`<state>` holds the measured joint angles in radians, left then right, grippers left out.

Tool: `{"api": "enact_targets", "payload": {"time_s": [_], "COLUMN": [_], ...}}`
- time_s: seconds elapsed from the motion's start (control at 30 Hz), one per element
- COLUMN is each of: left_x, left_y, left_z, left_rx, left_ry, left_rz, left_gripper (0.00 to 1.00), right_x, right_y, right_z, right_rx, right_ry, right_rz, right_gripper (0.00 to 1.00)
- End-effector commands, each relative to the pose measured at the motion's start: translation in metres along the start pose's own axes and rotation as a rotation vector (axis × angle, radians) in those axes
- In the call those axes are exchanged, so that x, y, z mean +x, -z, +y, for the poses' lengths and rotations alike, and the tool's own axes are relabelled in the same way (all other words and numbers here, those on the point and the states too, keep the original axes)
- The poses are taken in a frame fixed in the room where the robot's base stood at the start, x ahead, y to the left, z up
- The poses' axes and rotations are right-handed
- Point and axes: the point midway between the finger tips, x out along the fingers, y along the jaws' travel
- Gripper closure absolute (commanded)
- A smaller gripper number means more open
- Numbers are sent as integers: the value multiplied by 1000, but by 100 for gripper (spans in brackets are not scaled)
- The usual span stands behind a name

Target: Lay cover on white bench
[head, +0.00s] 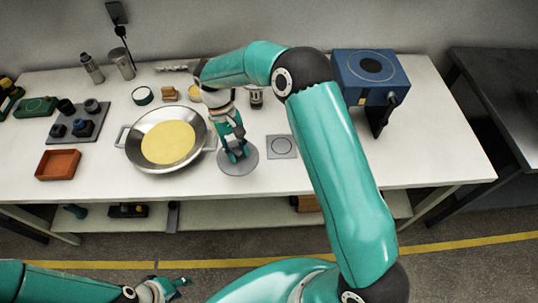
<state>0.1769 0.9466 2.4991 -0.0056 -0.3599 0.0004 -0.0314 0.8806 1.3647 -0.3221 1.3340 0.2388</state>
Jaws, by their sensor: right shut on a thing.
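The cover (248,169) is a flat grey disc at the middle of the white bench (405,160), just right of a wide metal pan. My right gripper (236,157) comes down from above and is shut on the cover near its middle. The fingers hide part of the cover. I cannot tell whether its underside touches the bench top. My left gripper (178,287) is low at the bottom left, in front of the bench, open and empty.
The pan (136,136) holds something yellow. A small grey square plate (282,147) lies right of the cover. A blue box (368,78) stands at the back right. An orange tray (58,164) and a grey board (90,133) are left. The bench's right front is clear.

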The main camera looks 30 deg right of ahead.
Motion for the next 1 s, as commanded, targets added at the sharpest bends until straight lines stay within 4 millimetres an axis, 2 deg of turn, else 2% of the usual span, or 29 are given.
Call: {"api": "enact_targets", "payload": {"time_s": [0.17,0.37,0.5,0.67,0.8,1.0], "left_x": [6,38,73,113,145,181], "left_y": [0,0,0,1,1,1], "left_z": [-2,-14,-26,-41,-52,-65], "left_rx": [0,0,0,0,0,0], "left_ry": [0,0,0,0,0,0], "left_rz": [0,0,0,0,0,0], "left_gripper": [60,60,60,60,60,60], "right_x": [1,-7,-21,-42,-58,-76], "right_y": [2,12,18,15,7,-11], "right_z": [5,19,37,60,81,105], "right_rx": [-27,-275,-590,-999,-1341,-1735], "right_ry": [-11,-117,-252,-425,-570,-734], "right_rz": [3,7,8,8,8,8], "right_gripper": [100,100,100,100,100,100]}}
